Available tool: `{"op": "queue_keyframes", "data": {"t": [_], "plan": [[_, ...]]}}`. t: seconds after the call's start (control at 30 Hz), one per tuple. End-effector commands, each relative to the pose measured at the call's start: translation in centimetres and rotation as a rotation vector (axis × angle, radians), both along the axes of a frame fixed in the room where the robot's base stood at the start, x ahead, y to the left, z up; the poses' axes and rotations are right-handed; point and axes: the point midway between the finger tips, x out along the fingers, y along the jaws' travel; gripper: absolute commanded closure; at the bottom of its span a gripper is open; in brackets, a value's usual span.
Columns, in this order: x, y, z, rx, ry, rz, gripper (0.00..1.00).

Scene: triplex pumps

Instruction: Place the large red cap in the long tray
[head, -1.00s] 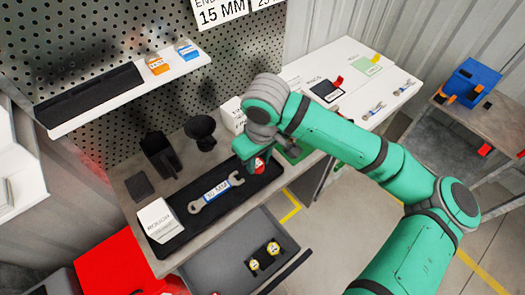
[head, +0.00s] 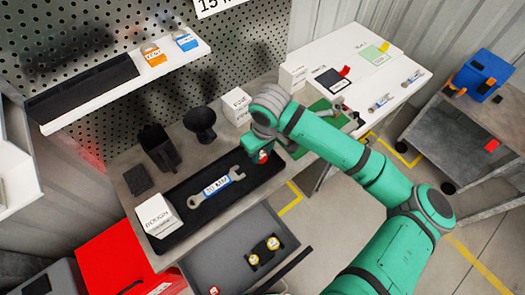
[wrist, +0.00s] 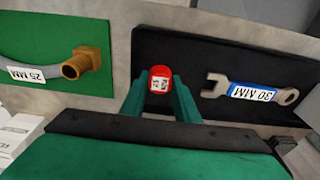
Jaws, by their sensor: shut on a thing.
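My gripper (head: 264,158) is shut on a red cap (wrist: 160,78) with a white label. The cap sits between the green fingertips in the wrist view. It also shows as a small red patch at the gripper in the head view (head: 263,156). A long black tray (head: 197,223) lies on the bench and holds a 30 MM wrench (head: 218,185). The same tray shows in the wrist view (wrist: 210,48), with the cap seen against its left end. I cannot tell whether the cap touches the tray.
A white box (head: 160,215) stands at the tray's near left end. An open drawer (head: 225,255) below holds yellow-rimmed round pieces and a red one. Black cups stand behind the tray. A green mat with a brass-ended hose (wrist: 85,62) lies beside it. A shelf (head: 120,88) hangs above.

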Motion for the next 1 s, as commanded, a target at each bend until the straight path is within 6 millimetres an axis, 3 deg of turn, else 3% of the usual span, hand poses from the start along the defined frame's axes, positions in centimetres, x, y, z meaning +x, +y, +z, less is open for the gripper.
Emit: {"op": "queue_keyframes", "data": {"t": [0.3, 0.33, 0.4, 0.77, 1.0], "plan": [[0.0, 0.5, -0.3, 0.0, 0.0, 0.009, 0.93], [0.0, 0.5, -0.3, 0.0, 0.0, 0.009, 0.65], [0.0, 0.6, -0.3, 0.0, 0.0, 0.01, 0.53], [0.0, 0.5, 0.2, 0.001, -0.001, 0.008, 0.53], [-0.3, 0.2, 3.7, -0.001, -0.003, 0.01, 0.53]]}}
